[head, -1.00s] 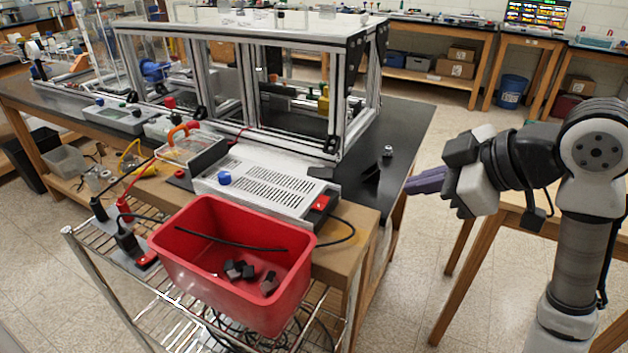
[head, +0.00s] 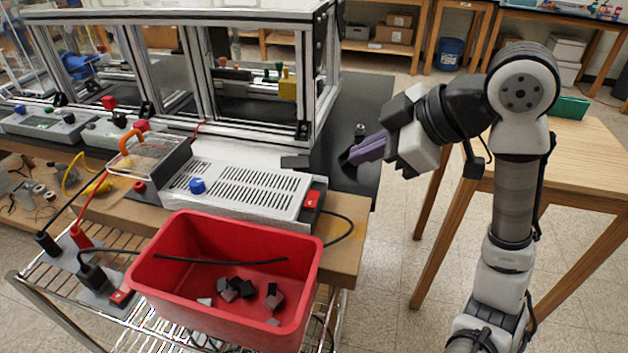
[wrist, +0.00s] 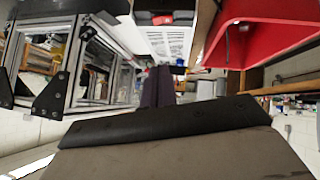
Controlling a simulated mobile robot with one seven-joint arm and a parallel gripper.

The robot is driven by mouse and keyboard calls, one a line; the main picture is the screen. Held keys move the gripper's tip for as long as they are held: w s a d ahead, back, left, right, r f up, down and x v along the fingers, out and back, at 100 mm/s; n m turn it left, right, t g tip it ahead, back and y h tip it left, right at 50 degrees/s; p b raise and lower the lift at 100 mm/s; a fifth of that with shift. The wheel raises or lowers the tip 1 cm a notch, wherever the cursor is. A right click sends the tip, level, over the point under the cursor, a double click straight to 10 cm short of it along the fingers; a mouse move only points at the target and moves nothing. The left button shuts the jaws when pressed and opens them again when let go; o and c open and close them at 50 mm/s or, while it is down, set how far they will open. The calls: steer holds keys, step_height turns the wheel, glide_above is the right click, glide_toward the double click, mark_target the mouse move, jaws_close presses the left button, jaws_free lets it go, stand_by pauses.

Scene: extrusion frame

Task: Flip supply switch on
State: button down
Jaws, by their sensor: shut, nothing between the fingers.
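The supply is a grey box with a slotted top (head: 240,188) and a blue knob, on the wooden bench edge behind the red bin. Its red switch (head: 312,199) sits on the dark right end; whether it is on or off is too small to tell. In the wrist view the slotted supply (wrist: 172,42) shows near the top, with the red switch (wrist: 162,20) on its dark end. My gripper (head: 354,156) is shut and empty, its purple fingers pointing left. It hangs above and to the right of the switch, apart from it. The fingers show mid-frame in the wrist view (wrist: 158,88).
The red bin (head: 150,285) with a black rod and dark blocks stands in front of the supply. The aluminium extrusion frame (head: 305,75) rises behind. A power strip with another red switch (head: 121,297) lies at lower left. A wooden table (head: 560,155) is at right.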

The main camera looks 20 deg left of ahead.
stand_by(0.3)
steer(key=p, duration=0.2)
glide_above(306, 192)
steer(key=s+d, duration=0.2)
steer(key=d, duration=0.1)
step_height(306, 192, down, 7)
steer(key=shift+w+d+f, duration=0.1)
steer(key=shift+w+f, duration=0.05)
steer(key=shift+f, duration=0.45)
steer(key=shift+w+d+f, duration=0.1)
steer(key=shift+w+f, duration=0.05)
steer(key=shift+f, duration=0.4)
steer(key=shift+w+f, duration=0.2)
steer(key=shift+f, duration=0.5)
